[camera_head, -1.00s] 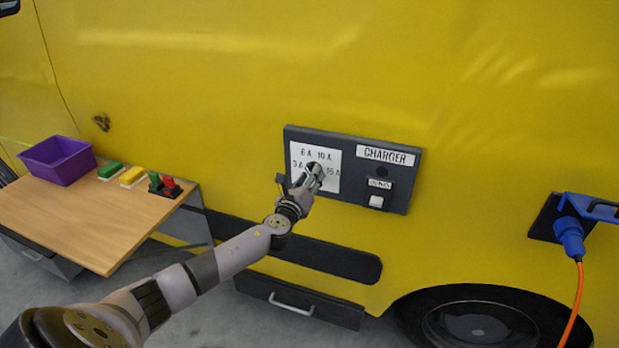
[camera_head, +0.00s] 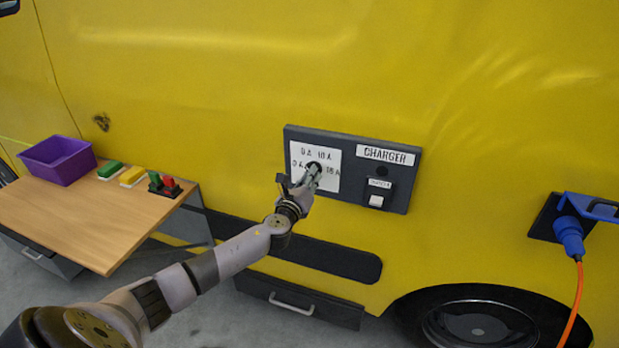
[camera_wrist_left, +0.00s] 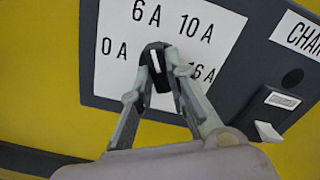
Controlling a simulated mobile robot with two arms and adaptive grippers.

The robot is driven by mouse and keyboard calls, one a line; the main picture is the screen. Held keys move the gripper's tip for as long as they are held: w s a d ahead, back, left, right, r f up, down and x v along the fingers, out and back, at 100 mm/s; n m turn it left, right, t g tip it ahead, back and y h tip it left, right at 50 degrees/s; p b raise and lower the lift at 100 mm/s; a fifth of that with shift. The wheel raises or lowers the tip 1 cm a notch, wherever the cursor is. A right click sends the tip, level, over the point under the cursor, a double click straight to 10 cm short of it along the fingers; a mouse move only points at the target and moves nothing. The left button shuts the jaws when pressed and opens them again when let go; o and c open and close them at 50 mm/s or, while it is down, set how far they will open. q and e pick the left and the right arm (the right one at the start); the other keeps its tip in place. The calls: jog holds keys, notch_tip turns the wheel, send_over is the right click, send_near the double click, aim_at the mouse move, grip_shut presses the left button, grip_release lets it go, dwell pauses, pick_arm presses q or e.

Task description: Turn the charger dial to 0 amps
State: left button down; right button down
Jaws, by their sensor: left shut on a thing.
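The charger panel (camera_head: 345,195) is a dark plate on the yellow wall, with a white dial card (camera_wrist_left: 215,35) marked 0 A, 6 A, 10 A and 16 A. The dial (camera_wrist_left: 154,58) is a black knob with a white pointer line. In the wrist view the line points up and slightly left, toward the 6 A mark. My left gripper (camera_head: 315,169) is shut on the dial, with one fingertip on each side; its fingers also show in the left wrist view (camera_wrist_left: 155,80). The fingers hide the knob's lower sides and part of the 16 A mark. My right gripper is not in view.
A white rocker switch (camera_head: 376,201) sits on the panel, right of the dial. A wooden table (camera_head: 90,220) at the left holds a purple bin (camera_head: 60,165) and several coloured buttons. A blue plug (camera_head: 570,235) with an orange cable is at the right.

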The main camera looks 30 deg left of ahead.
pick_arm(q)
jog(key=shift+n+b, duration=2.1)
jog(key=shift+n, duration=3.8)
jog(key=c, duration=1.6)
grip_release()
jog(key=shift+o, duration=0.2)
jog(key=v, duration=1.2)
